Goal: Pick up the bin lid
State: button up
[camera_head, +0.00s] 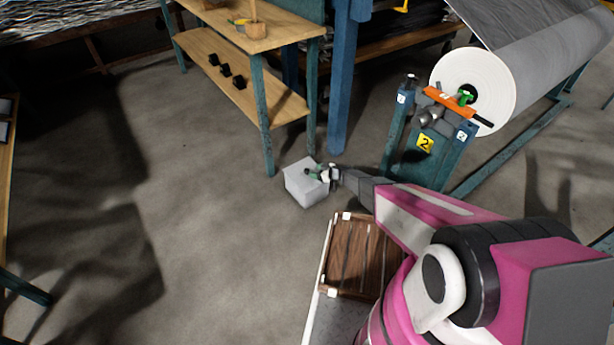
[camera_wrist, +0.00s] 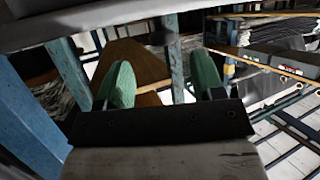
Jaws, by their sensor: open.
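A small light-grey bin (camera_head: 308,193) stands on the floor near the centre of the head view. Its pale flat top, the lid (camera_head: 297,171), looks closed, though a seam is too small to see. My gripper (camera_head: 319,173) is at the right part of the bin's top and hides some of it. I cannot tell whether it touches the lid. In the wrist view my gripper (camera_wrist: 163,82) shows two green finger pads standing apart, with nothing clearly held between them. A blurred pale band crosses the top of that view; I cannot tell what it is.
A wooden workbench (camera_head: 232,85) with teal legs stands behind the bin, next to a blue post (camera_head: 343,90). A large grey roll (camera_head: 550,60) on a teal stand (camera_head: 430,165) is at the right. A brown slatted crate (camera_head: 362,258) is in front. Floor at left is clear.

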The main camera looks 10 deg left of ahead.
aim_at(308, 170)
jog(key=x, duration=0.4)
jog(key=shift+a+f, duration=0.2)
jog(key=shift+a, duration=0.15)
jog(key=c, duration=1.1)
jog(key=shift+o, duration=0.2)
jog(key=shift+r, duration=0.2)
